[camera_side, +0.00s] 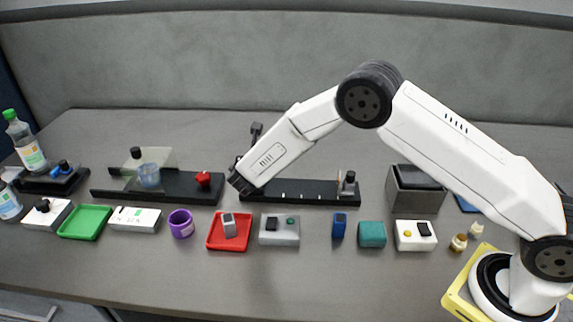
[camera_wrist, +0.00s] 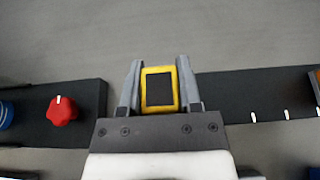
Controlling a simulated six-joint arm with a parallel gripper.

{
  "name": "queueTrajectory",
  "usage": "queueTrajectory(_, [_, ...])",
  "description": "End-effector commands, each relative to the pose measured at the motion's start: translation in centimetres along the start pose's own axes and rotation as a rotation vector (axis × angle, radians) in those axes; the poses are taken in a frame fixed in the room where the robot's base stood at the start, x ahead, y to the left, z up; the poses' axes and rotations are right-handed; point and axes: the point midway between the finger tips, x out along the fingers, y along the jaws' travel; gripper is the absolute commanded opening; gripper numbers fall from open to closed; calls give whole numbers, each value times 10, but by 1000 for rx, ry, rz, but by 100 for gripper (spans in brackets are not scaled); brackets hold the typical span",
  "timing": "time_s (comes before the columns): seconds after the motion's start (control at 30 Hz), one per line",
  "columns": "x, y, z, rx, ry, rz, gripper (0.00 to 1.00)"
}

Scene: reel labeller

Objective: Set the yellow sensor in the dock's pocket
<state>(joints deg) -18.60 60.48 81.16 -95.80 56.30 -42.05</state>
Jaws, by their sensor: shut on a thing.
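The yellow sensor (camera_wrist: 159,89), a small yellow block with a dark face, sits between the two fingers of my gripper (camera_wrist: 158,78) in the wrist view. My gripper is shut on it. In the side view my gripper (camera_side: 240,183) hangs over the gap between two black rails, and the sensor is hidden there. A grey block (camera_side: 279,238) with a dark square and a green spot lies on the table below and to the right of my gripper. A white block (camera_side: 415,243) with a yellow spot and a dark rectangle lies further right. I cannot tell which one is the dock.
A black rail with a red knob (camera_side: 203,179) is left of my gripper; another black rail (camera_side: 300,193) is right. A red tray (camera_side: 213,243) holding a grey piece, a purple cup (camera_side: 181,224) and a grey bin (camera_side: 414,200) stand nearby. The front table strip is clear.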

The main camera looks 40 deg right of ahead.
Motion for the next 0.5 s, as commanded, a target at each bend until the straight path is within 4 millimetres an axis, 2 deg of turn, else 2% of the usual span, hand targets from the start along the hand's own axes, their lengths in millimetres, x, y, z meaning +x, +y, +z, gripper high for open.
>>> queueTrajectory(0.17, [10,7,-7,1,0,0,0])
queueTrajectory(0.5, [13,9,-10,1,0,0,0])
